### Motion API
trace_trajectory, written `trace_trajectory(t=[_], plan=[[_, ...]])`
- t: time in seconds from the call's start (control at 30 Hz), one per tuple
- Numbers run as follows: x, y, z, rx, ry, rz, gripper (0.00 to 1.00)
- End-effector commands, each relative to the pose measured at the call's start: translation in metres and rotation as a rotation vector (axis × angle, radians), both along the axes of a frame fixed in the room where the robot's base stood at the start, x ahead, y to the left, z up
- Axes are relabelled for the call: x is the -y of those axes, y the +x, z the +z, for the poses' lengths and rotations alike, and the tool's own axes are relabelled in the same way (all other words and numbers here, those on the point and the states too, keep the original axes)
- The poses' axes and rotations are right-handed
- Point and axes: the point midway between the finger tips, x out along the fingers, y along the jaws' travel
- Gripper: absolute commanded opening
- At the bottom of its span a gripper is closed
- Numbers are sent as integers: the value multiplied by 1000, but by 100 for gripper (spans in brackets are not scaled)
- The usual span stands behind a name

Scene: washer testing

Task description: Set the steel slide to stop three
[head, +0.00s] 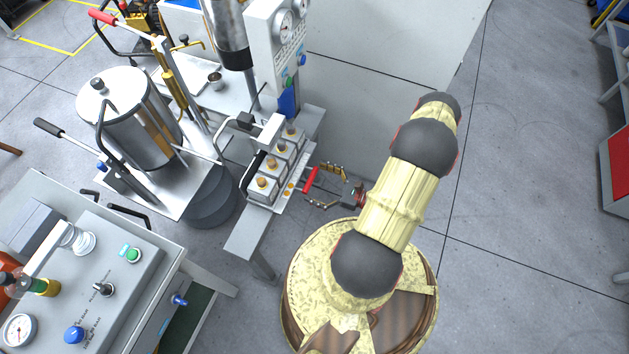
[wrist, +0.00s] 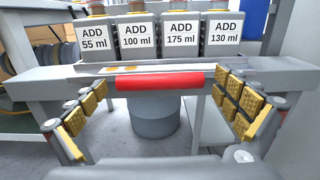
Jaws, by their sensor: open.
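The steel slide (wrist: 190,69) is a flat pale metal strip below a row of labelled containers, with a red bar handle (wrist: 160,82) along its front. In the head view the slide (head: 284,200) runs along the bench edge and its red handle (head: 310,180) sticks out to the right. Orange round marks show on the strip, left of centre in the wrist view; no stop numbers are readable. My gripper (wrist: 160,90) is open, its yellow-padded fingers either side of the handle. Contact is not visible. In the head view my gripper (head: 317,187) is beside the handle.
Several containers (wrist: 137,37) labelled ADD 55, 100, 175 and 130 ml stand behind the slide. A gauge column (head: 275,50) rises behind them. A steel pot (head: 130,115) and a control box (head: 105,275) stand left.

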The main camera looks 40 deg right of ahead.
Motion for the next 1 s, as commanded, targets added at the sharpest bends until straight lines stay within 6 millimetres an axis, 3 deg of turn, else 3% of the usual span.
trace_trajectory(t=[0.37,1.0], plan=[[8,-15,0,1,-1,-4,100],[43,-102,0,0,0,-2,100]])
